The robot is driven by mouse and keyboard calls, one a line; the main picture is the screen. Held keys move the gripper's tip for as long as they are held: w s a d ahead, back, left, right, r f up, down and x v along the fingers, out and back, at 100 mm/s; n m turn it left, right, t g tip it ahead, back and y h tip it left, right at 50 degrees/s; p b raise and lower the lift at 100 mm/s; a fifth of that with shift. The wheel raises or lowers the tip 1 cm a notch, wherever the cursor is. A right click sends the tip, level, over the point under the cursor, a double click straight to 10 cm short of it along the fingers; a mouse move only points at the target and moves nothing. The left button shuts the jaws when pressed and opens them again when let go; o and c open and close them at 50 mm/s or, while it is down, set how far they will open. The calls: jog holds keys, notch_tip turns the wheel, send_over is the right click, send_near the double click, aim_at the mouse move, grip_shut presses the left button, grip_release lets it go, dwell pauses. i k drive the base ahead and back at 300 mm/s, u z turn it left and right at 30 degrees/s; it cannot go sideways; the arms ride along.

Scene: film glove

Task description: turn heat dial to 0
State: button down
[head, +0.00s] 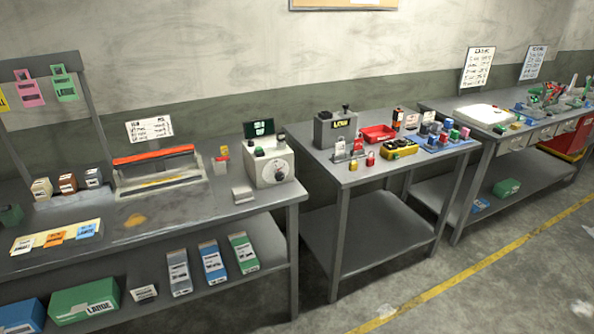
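A pale box-shaped control unit (262,163) stands at the right end of the left workbench. The dial's markings and pointer are too small to read. A dark display with green characters (259,129) stands at the back of the unit, and dark knobs sit on its top. A sealer-like machine with a red-orange bar (153,155) lies to the left of the unit. My gripper is not in view.
The left workbench (215,212) has a small grey block (242,194) in front of the unit. A second table (362,174) with a grey box, padlocks and a red tray stands to the right. Open floor (400,277) lies in front, crossed by a yellow line.

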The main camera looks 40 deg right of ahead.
aim_at(280, 176)
jog(key=u, duration=1.75)
jog(key=k, duration=0.1)
jog(key=z, duration=2.9)
jog(key=k, duration=0.9)
jog(key=u, duration=0.2)
jog(key=i, duration=0.7)
jog(key=z, duration=0.05)
